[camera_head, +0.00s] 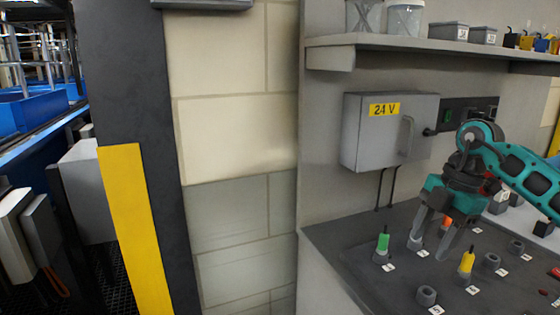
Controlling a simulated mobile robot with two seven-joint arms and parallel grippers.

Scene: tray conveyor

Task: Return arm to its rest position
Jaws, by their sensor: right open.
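My right arm comes in from the right in teal and black. Its gripper (433,238) points down over the dark bench panel (365,265), with its fingers spread apart. Between and behind the fingers, an orange piece (447,223) shows partly; I cannot tell whether a finger touches it. A green peg (383,242) stands upright in a grey holder left of the gripper. A yellow peg (467,262) stands in a holder to the right of the fingers. My left gripper is not in view.
Empty grey holders (427,295) with white labels stand on the panel. A grey 24 V box (375,140) hangs on the wall behind. Above it, a shelf (400,42) carries tubs and small boxes. A dark column (125,90) and blue trays (30,110) are at the left.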

